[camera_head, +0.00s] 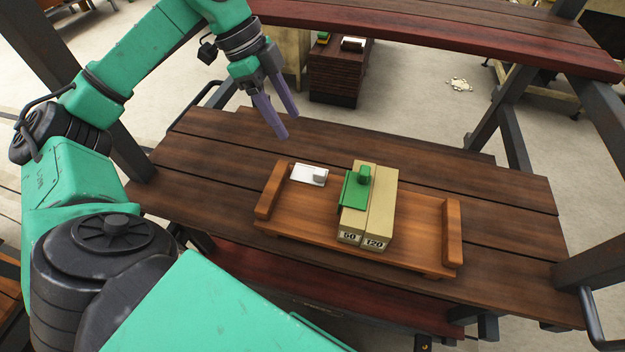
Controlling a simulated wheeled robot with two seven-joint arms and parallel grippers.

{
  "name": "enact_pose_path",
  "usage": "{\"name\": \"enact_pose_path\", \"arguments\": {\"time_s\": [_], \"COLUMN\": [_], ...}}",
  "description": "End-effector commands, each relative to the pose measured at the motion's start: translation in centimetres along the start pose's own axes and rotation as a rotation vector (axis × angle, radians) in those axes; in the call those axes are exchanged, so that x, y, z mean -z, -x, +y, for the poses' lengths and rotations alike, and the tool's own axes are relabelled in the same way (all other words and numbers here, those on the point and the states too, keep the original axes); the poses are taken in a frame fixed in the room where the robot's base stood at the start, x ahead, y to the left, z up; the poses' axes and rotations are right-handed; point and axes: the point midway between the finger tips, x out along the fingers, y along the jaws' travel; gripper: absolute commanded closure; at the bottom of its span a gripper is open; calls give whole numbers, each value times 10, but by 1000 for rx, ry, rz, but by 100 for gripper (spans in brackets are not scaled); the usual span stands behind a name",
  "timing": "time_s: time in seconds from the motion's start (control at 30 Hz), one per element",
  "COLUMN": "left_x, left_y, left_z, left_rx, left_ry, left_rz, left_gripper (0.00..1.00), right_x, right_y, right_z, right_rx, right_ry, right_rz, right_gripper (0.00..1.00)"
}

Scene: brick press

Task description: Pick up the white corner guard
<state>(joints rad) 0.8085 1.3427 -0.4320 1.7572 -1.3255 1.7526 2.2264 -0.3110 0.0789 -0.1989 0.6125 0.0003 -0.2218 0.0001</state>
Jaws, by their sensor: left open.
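The white corner guard (309,174) is a small flat white piece with a raised block at its right end. It lies at the back left of the wooden tray (300,225), left of the bricks. My left gripper (282,122) has purple-grey fingers, is open and empty, and hangs above and behind the guard, apart from it. A green corner guard (356,190) with a knob sits against the left side and top of two tan bricks (379,212) marked 50 and 120. My right gripper is not in view.
The tray has raised wooden end bars at left (271,190) and right (452,232). It stands on a dark plank table (500,195) with free room around it. A dark red-edged shelf (450,35) crosses above the table's back. Dark posts stand at the sides.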

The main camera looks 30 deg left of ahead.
Motion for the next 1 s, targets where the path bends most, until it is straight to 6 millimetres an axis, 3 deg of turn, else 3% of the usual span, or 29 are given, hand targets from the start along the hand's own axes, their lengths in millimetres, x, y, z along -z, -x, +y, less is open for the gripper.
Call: {"name": "enact_pose_path", "arguments": {"time_s": [0.3, 0.47, 0.63, 0.73, 0.9, 0.93, 1.0], "left_x": [1, 2, 2, 1, 0, 0, 0], "left_y": [-72, -91, -124, -136, -138, -138, -137], "left_z": [1, 0, -2, -2, -2, -2, -2], "left_rx": [-6, -4, -5, -4, -1, -1, -1], "left_ry": [1, 0, 1, 0, 0, 0, 0], "left_rz": [0, 0, 1, 0, -1, -1, -1], "left_gripper": [40, 40, 40, 40, 40, 44, 71], "right_x": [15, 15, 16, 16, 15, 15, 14], "right_y": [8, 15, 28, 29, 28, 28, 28], "right_z": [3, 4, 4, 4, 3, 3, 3], "right_rx": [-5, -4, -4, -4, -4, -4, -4], "right_ry": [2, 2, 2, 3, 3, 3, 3], "right_rz": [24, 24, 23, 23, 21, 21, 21], "right_gripper": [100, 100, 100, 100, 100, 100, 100]}}
